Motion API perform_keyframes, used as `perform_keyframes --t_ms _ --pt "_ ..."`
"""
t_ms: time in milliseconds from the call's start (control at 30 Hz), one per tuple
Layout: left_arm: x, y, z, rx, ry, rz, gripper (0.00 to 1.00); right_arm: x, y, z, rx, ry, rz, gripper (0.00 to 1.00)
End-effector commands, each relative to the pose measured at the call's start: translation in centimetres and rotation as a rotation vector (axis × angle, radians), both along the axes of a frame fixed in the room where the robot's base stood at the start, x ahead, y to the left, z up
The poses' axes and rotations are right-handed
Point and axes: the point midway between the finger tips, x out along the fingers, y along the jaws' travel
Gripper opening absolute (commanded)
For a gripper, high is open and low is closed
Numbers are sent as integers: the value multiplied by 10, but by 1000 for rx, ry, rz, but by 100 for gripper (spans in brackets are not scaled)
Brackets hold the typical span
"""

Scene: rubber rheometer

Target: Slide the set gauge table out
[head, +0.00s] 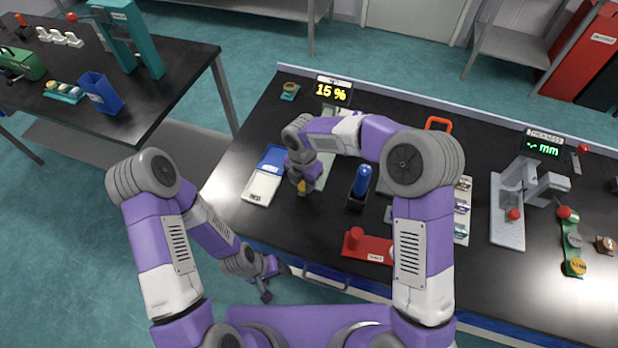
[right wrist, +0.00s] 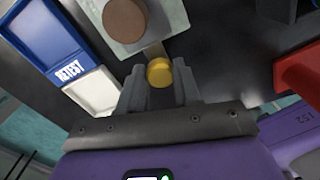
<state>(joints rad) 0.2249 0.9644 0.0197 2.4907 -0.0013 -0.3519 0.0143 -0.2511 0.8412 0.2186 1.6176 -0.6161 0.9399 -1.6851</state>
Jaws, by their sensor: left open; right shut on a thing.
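The set gauge is the device with a "15 %" display (head: 333,91) and a pale grey-green base (head: 325,171). In the right wrist view a light square plate (right wrist: 168,34), which looks like the gauge table, carries a round brown disc (right wrist: 125,20). A short metal strip joins it to a yellow knob (right wrist: 159,72). My right gripper (head: 301,186) is shut on this knob; its fingers (right wrist: 158,88) stand on both sides of it. My arm hides much of the gauge in the head view. My left gripper (head: 268,286) is open and empty, low beside the bench's front edge.
A blue and white RETEST/PASS tray (head: 263,187) lies just left of my right gripper. A blue cylinder in a black stand (head: 361,182) and a red stand (head: 368,247) are to the right. A thickness gauge (head: 508,215) stands further right.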

Motion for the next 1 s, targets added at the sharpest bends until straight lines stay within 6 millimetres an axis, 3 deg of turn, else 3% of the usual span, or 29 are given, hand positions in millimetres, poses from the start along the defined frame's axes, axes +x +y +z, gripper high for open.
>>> perform_keyframes --t_ms 33,67,200,567,1000 --pt "0 0 0 0 0 0 72 -5 2 -2 0 12 6 0" --pt "0 0 0 0 0 0 72 -5 2 -2 1 13 6 36" --pt "0 0 0 0 0 0 72 -4 1 -2 0 11 3 57" --pt "0 0 1 0 0 0 72 -2 0 5 1 5 1 58" --pt "0 0 12 0 0 0 72 -2 1 69 2 6 2 58"
